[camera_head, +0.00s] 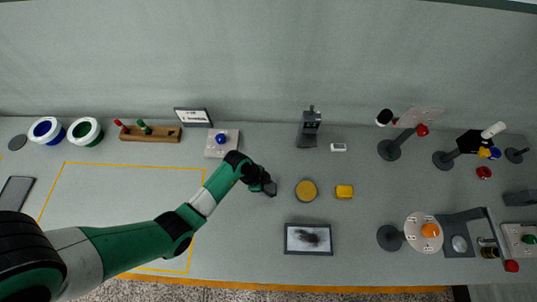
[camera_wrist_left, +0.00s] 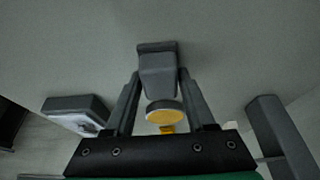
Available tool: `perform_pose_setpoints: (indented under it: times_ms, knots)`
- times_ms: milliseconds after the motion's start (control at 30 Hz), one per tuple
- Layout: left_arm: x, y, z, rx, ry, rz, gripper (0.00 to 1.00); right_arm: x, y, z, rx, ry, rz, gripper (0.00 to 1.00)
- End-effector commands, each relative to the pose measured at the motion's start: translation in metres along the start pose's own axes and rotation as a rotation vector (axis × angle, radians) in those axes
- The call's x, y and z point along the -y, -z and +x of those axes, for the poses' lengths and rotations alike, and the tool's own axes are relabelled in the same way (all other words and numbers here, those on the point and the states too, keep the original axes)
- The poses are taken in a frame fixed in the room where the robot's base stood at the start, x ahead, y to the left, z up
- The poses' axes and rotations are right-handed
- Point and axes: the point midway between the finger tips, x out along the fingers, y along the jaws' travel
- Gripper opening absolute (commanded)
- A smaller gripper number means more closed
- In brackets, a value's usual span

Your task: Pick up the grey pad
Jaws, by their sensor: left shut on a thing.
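The grey pad (camera_wrist_left: 157,70) is a dark grey block with a wider plate at one end. It sits between the two fingers of my left gripper (camera_wrist_left: 158,78) in the left wrist view. In the head view my left gripper (camera_head: 268,187) is over the middle of the table, and a small part of the grey pad (camera_head: 271,190) shows at its tips. The gripper is shut on the pad. Whether the pad touches the table is hard to tell. My right gripper is in neither view.
A round yellow-topped disc (camera_head: 306,191) and a yellow block (camera_head: 344,192) lie right of the gripper. A dark-framed panel (camera_head: 308,239) lies nearer the front edge. A plate with a blue knob (camera_head: 221,139) is behind the gripper. Stands crowd the right side. The yellow-outlined area (camera_head: 120,215) is clear beneath my arm.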

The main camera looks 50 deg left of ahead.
Motion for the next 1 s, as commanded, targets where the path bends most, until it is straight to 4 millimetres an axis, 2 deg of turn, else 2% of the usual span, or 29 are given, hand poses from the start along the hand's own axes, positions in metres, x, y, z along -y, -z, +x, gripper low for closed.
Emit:
perform_pose_setpoints:
  times_ms: [167,367,467,600,700,833,867,900,1000]
  knots:
    - [0.0,0.003,-0.006,-0.001,0.001,0.0,0.01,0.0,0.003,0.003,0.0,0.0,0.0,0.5]
    - [0.001,0.015,-0.034,-0.002,0.003,0.002,0.01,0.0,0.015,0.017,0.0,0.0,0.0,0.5]
    - [-0.017,0.018,-0.057,-0.001,0.0,0.002,0.01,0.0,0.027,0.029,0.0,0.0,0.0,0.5]
    - [-0.049,0.024,-0.1,-0.001,0.0,0.003,0.01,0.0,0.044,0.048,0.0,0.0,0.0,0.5]
    - [-0.082,0.017,-0.113,0.001,-0.004,0.004,0.01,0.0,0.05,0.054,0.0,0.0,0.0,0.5]
    - [-0.116,0.012,-0.131,0.002,-0.004,0.004,0.01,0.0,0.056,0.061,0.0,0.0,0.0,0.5]
    - [-0.116,0.009,-0.121,-0.003,0.001,0.004,0.01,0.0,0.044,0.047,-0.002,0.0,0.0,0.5]
    - [-0.118,0.009,-0.119,-0.005,0.002,0.005,0.0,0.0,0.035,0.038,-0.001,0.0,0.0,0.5]
    - [-0.124,0.009,-0.125,-0.004,0.001,0.003,0.01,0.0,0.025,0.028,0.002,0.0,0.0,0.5]
